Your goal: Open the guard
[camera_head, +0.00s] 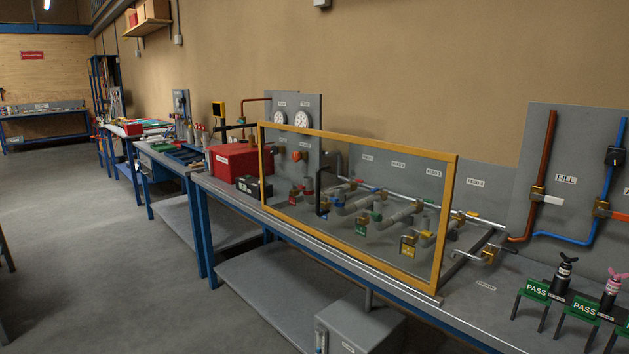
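The guard (352,139) is a clear panel in a yellow frame. It stands upright along the front of the workbench, between me and the grey serpentine pipes (398,217). A black upright handle (323,194) shows at the left-middle of the panel. Colored tags and valves show through the clear panel. Neither of my grippers is in view.
A red box (240,162) and a black case (254,187) stand left of the guard. Green PASS stands (536,289) with bottles are at the right. A grey box (360,325) sits below the bench.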

